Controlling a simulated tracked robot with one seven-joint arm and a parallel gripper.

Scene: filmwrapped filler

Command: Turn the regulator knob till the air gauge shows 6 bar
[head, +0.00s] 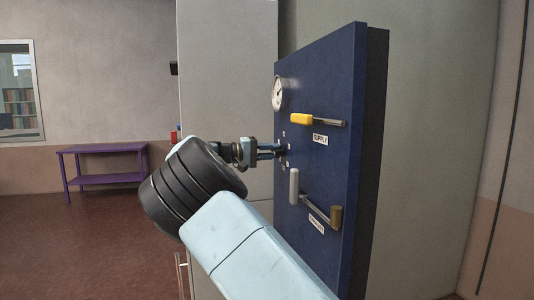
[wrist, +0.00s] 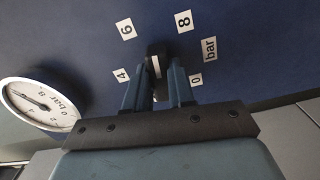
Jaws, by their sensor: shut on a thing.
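The regulator knob (wrist: 153,60) is dark with a white mark and sits on the blue panel (head: 325,75). My gripper (head: 279,151) is shut on the knob, with one finger on each side of it in the wrist view (wrist: 158,85). Number labels ring the knob, among them 4 (wrist: 121,75), 6 (wrist: 126,29) and 8 (wrist: 184,21). The mark's upper end lies between the 6 and 8 labels. The round white air gauge (head: 278,93) is above the knob in the head view and at the left in the wrist view (wrist: 42,104). Its exact reading is too small to tell.
A yellow-handled lever (head: 302,119) by the SUPPLY label (head: 320,140) is above right of the knob.

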